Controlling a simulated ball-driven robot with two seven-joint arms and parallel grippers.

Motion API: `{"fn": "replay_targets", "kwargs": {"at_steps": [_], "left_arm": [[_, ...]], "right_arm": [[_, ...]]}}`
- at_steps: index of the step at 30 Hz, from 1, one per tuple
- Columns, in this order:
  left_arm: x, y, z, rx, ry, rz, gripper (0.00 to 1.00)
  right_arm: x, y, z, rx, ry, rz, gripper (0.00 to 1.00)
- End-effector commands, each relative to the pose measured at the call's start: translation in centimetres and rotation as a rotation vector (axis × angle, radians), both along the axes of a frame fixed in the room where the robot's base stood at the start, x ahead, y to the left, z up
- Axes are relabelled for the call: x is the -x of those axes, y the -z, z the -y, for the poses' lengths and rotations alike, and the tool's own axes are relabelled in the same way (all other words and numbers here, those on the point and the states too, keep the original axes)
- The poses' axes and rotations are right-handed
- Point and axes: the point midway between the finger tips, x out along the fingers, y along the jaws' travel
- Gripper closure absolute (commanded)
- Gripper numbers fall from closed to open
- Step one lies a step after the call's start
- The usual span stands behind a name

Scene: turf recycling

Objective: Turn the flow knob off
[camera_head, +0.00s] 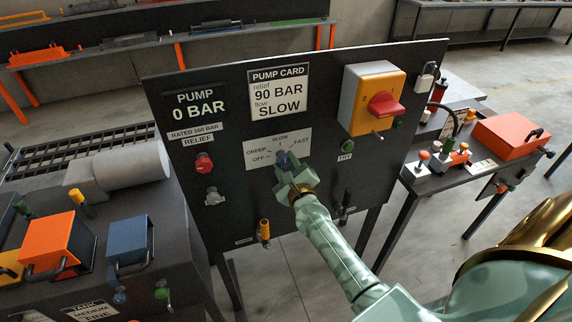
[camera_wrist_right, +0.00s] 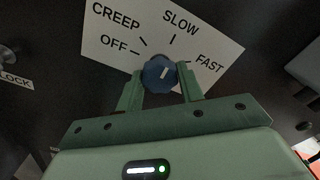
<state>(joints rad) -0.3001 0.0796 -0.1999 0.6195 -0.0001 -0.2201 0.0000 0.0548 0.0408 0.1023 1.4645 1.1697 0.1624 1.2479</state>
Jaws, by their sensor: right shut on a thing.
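The flow knob is a blue round knob (camera_wrist_right: 158,74) with a short white mark. It sits at the lower edge of a white dial label (camera_head: 262,150) reading OFF, CREEP, SLOW and FAST on the dark pump panel (camera_head: 225,130). In the right wrist view the mark points up and slightly right, roughly toward SLOW; I cannot tell its exact setting. My right gripper (camera_head: 288,168) is shut on the knob, one green finger on each side, as the right wrist view (camera_wrist_right: 160,88) also shows. My left gripper is not in view.
A red relief knob (camera_head: 204,163) is left of the dial. A red rotary switch on a yellow box (camera_head: 375,100) is upper right. A PUMP CARD (camera_head: 278,92) reads relief 90 BAR, flow SLOW. A yellow-handled part (camera_head: 264,231) sits low on the panel.

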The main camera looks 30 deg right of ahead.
Motion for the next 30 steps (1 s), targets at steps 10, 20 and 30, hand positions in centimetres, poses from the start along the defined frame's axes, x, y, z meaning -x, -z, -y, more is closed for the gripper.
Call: {"fn": "replay_targets", "kwargs": {"at_steps": [10, 20, 30], "left_arm": [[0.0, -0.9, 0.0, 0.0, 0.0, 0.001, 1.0], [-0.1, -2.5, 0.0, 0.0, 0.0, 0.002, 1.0], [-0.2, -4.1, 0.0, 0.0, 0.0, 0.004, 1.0]], "right_arm": [[0.0, -0.1, 0.0, 0.148, 0.0, -0.037, 0.85], [0.0, -0.2, 0.0, 0.439, 0.0, -0.107, 0.85], [0.0, -0.2, 0.0, 0.753, -0.001, -0.184, 0.85]]}}
